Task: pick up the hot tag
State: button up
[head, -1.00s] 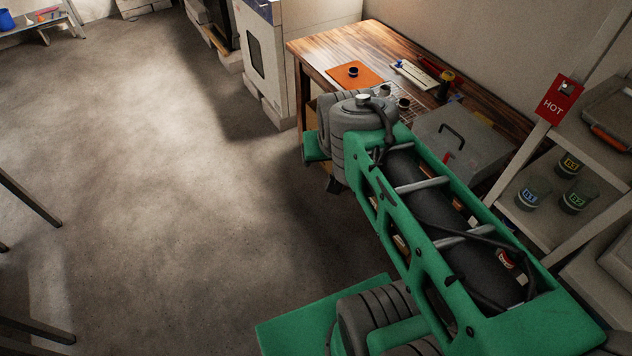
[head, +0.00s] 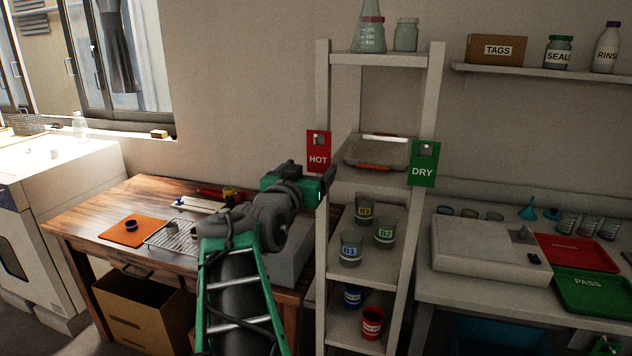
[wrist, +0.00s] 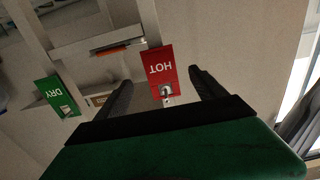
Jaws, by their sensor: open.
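The red hot tag (head: 318,152) hangs on the left front post of the shelf rack in the head view, with white lettering. In the wrist view the hot tag (wrist: 161,72) appears upside down, between and beyond the two dark fingers. My gripper (head: 328,180) is at the left of the rack, close to the tag's lower right. In the wrist view my gripper (wrist: 160,88) is open and empty, its fingers spread on either side of the tag's image. I cannot tell the exact gap between fingertips and tag.
A green DRY tag (head: 424,163) hangs on the rack's right post. A tray (head: 378,152) lies on the shelf between the posts. Beakers (head: 350,250) stand on the shelf below. A wooden table (head: 85,222) stands left, a white bench (head: 425,290) right.

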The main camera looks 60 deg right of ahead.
aim_at(318, 153)
jog(key=d, duration=0.2)
jog(key=w+d+p, duration=0.1)
jog(key=d, duration=0.2)
jog(key=d+r+p, duration=0.1)
jog(key=d, duration=0.2)
jog(key=shift+w, duration=0.15)
jog(key=shift+a, duration=0.15)
jog(key=c, duration=1.5)
jog(key=shift+c, duration=0.2)
jog(key=shift+r, duration=0.1)
